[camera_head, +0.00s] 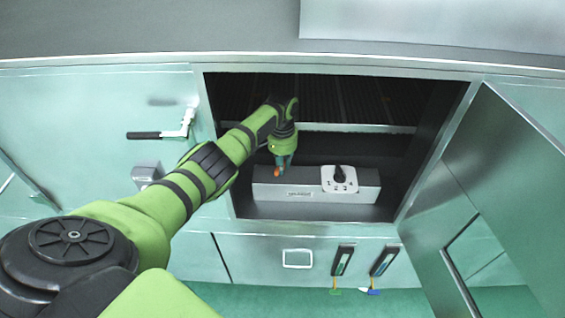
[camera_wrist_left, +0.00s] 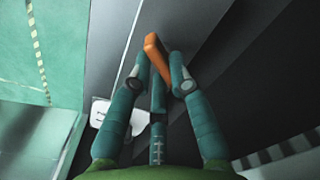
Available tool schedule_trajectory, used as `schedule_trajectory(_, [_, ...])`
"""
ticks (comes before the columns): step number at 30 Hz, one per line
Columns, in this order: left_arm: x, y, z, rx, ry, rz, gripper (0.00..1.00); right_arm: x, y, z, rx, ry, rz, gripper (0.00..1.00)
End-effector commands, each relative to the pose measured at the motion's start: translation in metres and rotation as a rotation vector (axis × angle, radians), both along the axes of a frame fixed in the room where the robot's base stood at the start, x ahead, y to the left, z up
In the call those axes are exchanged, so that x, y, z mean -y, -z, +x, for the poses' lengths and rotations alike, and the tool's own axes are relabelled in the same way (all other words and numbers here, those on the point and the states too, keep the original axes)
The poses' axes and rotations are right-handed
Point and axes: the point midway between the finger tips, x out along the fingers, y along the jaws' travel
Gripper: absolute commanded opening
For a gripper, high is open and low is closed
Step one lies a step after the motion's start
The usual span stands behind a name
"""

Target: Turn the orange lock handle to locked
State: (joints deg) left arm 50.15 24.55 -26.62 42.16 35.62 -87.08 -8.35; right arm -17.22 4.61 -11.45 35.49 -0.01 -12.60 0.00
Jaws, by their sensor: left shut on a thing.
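The orange lock handle (camera_wrist_left: 158,58) shows in the left wrist view between the fingertips of my left gripper (camera_wrist_left: 160,78). In the head view only a small bit of the orange handle (camera_head: 277,172) shows, at the left end of a grey box (camera_head: 300,194) inside the open cabinet. My left gripper (camera_head: 280,165) points down at that end of the box and is shut on the handle. The fingers hide part of the handle. My right gripper is in neither view.
A white plate with a black knob (camera_head: 340,178) sits on the box, right of the gripper. The open cabinet door (camera_head: 500,190) stands at the right. A black lever handle (camera_head: 145,135) is on the left panel. Two small handles (camera_head: 343,260) hang below the opening.

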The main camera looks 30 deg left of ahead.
Motion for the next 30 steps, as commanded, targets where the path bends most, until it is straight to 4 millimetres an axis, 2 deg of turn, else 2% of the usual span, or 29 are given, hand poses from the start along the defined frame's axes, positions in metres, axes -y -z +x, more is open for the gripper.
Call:
schedule_trajectory(18, [-0.0001,0.0003,-0.0016,0.002,0.580,-0.001,0.00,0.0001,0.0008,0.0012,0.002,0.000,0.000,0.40])
schedule_trajectory(30, [-0.0007,0.0003,-0.0024,0.002,0.844,-0.001,0.00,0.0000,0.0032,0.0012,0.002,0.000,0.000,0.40])
